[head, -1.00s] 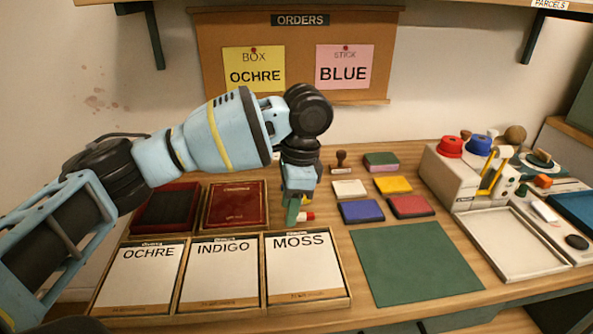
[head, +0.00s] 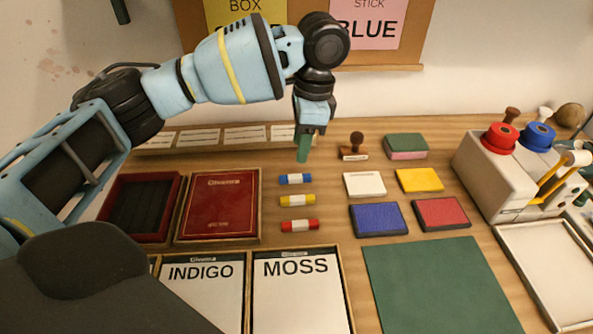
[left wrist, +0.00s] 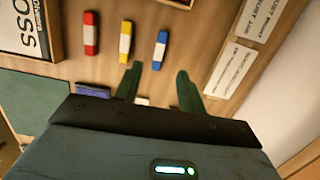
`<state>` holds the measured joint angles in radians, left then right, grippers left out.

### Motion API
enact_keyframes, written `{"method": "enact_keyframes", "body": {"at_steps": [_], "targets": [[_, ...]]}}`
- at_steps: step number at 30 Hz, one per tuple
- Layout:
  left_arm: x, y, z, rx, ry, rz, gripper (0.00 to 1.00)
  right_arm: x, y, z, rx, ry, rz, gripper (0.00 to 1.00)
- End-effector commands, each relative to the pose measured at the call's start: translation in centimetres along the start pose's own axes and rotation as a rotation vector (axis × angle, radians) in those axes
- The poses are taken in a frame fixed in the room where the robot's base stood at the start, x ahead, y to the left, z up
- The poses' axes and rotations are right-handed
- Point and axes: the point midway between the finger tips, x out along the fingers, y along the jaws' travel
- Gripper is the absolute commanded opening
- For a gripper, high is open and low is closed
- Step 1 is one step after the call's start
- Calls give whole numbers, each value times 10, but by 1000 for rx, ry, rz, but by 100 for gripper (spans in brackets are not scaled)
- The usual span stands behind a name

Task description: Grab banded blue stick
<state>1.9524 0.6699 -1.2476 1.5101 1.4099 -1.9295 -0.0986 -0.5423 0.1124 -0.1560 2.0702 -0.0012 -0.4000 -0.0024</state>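The blue stick (head: 296,179) with a white band lies on the table, the farthest of three banded sticks in a column. It also shows in the left wrist view (left wrist: 159,50), just beyond the fingertips. A yellow stick (head: 296,201) and a red stick (head: 299,226) lie nearer. My left gripper (head: 303,155) hangs above the table, a little behind the blue stick. In the left wrist view its two green fingers (left wrist: 157,76) stand apart with nothing between them that they hold. My right gripper is not in view.
Left of the sticks is a red box (head: 219,205) beside an open dark tray (head: 140,207). To the right are a stamp (head: 355,148) and several coloured pads. A green mat (head: 440,285) and the INDIGO and MOSS boxes (head: 297,296) are in front.

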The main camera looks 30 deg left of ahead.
Motion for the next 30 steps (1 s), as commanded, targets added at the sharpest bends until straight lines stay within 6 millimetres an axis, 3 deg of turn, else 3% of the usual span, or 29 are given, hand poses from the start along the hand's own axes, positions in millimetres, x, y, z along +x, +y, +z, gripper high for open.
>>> {"method": "enact_keyframes", "body": {"at_steps": [9,16,24,30], "targets": [[24,0,0,0,-3,1,40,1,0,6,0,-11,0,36],[31,0,-1,0,-1,0,40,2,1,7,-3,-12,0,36],[67,0,-3,0,-2,0,40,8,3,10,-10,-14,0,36],[78,0,-3,0,0,-1,40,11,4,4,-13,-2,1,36]]}}
